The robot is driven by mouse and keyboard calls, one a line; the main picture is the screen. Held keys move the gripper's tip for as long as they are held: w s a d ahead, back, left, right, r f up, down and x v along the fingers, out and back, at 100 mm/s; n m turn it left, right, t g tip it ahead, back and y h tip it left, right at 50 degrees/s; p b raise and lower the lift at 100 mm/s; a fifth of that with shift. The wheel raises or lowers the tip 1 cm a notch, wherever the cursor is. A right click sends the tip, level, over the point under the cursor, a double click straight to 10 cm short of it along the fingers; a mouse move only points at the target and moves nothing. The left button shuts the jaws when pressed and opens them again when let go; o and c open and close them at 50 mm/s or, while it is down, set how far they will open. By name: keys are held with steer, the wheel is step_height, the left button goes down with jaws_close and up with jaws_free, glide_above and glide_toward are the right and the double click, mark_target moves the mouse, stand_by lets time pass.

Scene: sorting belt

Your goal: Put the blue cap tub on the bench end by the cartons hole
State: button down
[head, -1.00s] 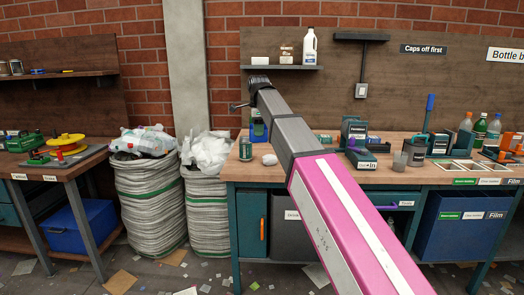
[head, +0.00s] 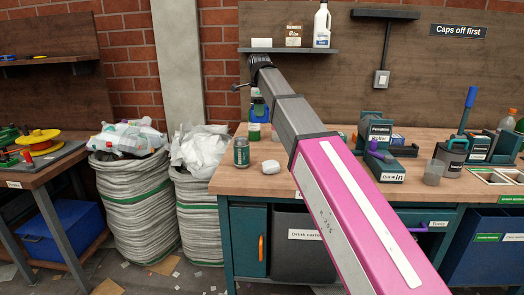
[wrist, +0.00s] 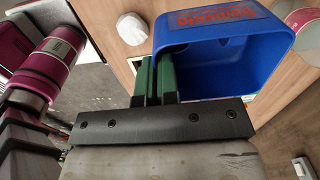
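The blue cap tub (wrist: 225,60), with orange lettering on its wall, is in my gripper (wrist: 157,78) in the wrist view. The green fingers pinch one wall at its rim, and the tub's open mouth shows beside them. In the head view a small blue part of the tub (head: 259,108) shows past my arm, above the bench's left end; the fingers are mostly hidden there. The bench end (head: 232,180) carries a dark green can (head: 241,151) and a white crumpled lump (head: 270,167). The drink cartons label (head: 308,235) is on a dark bin below the bench top.
Two woven sacks (head: 130,205) stuffed with plastic stand left of the bench. A shelf (head: 290,50) with a white bottle (head: 322,25) hangs above.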

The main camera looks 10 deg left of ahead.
mark_target(259, 122)
step_height(259, 122, down, 17)
steer(key=shift+f, duration=0.15)
stand_by(0.5)
steer(key=shift+f, duration=0.15)
steer(key=c, duration=1.4)
jaws_free()
steer(key=shift+o, duration=0.2)
step_height(259, 122, up, 12)
steer(key=shift+r, duration=0.15)
